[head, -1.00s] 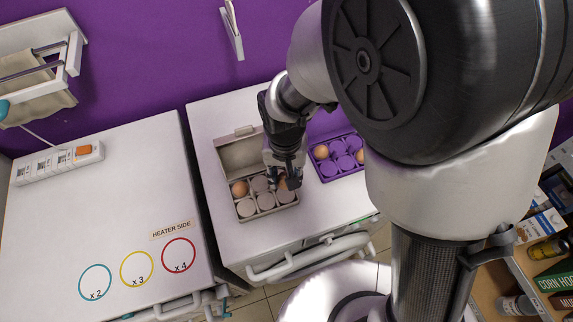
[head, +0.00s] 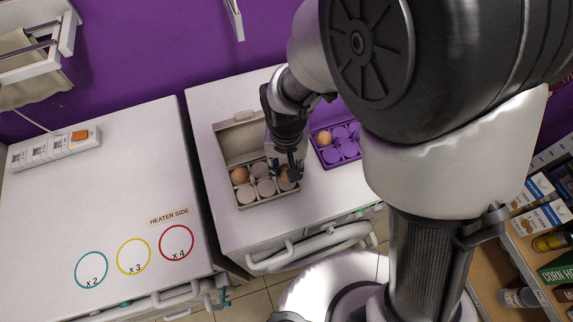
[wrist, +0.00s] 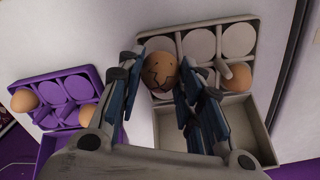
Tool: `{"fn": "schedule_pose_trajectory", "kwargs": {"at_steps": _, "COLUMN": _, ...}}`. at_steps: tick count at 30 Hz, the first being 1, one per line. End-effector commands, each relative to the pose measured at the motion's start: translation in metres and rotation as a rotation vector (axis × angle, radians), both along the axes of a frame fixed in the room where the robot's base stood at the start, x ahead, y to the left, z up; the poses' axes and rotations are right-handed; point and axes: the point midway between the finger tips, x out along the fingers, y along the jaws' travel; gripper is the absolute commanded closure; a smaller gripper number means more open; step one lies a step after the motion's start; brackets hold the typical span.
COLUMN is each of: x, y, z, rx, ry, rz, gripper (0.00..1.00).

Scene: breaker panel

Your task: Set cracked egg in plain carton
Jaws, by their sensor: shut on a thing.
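The plain grey carton (head: 229,143) stands open on the white counter, its lid folded back. It also shows in the wrist view (wrist: 254,124). My gripper (wrist: 165,81) is shut on the cracked egg (wrist: 160,70), a brown egg with dark jagged crack lines. The egg is at one end of the carton, at a cup of the row nearest the lid. I cannot tell whether it touches the cup bottom. In the head view my gripper (head: 289,174) partly covers the egg (head: 284,172). Another brown egg (wrist: 236,76) sits at the opposite end of that row.
A purple carton (head: 324,154) stands open beside the plain one; the wrist view shows two brown eggs (wrist: 25,100) (wrist: 86,115) in it. The other plain cups look empty. A separate counter (head: 100,190) with coloured rings and a power strip (head: 52,148) stands left.

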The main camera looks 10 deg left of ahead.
Motion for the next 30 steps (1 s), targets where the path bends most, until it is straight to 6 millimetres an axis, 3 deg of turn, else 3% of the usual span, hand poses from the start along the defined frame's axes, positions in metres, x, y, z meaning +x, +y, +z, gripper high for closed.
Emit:
{"fn": "schedule_pose_trajectory", "kwargs": {"at_steps": 26, "x": 0.0001, "y": 0.0000, "z": -0.0059, "rx": 0.000, "ry": 0.000, "rz": 0.000, "gripper": 0.90}}
{"fn": "schedule_pose_trajectory", "kwargs": {"at_steps": 27, "x": 0.0001, "y": 0.0000, "z": -0.0059, "rx": 0.000, "ry": 0.000, "rz": 0.000, "gripper": 0.65}}
{"fn": "schedule_pose_trajectory", "kwargs": {"at_steps": 30, "x": 0.0001, "y": 0.0001, "z": -0.0059, "rx": 0.000, "ry": 0.000, "rz": 0.000, "gripper": 0.58}}
